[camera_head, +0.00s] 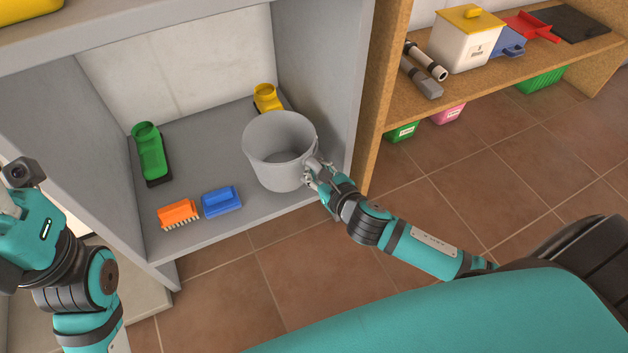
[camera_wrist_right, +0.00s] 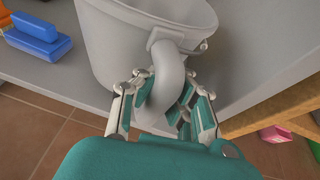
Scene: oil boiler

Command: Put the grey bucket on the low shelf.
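The grey bucket (camera_head: 270,150) stands upright at the right front of the low grey shelf (camera_head: 215,232), near its front edge. I cannot tell whether its base fully bears on the shelf. My right gripper (camera_head: 316,176) is at the bucket's handle, on its front right side. In the right wrist view the fingers (camera_wrist_right: 160,100) lie on both sides of the thick curved handle (camera_wrist_right: 168,75) and appear closed on it. The bucket (camera_wrist_right: 115,45) also fills the top of that view. My left gripper (camera_head: 8,204) is at the left edge, its fingers mostly hidden.
On the shelf are a green scoop (camera_head: 150,153), a yellow scoop (camera_head: 266,98), an orange brush (camera_head: 178,213) and a blue brush (camera_head: 221,201). The grey side wall (camera_head: 318,60) is close right of the bucket. A wooden shelf (camera_head: 400,100) with containers stands farther right.

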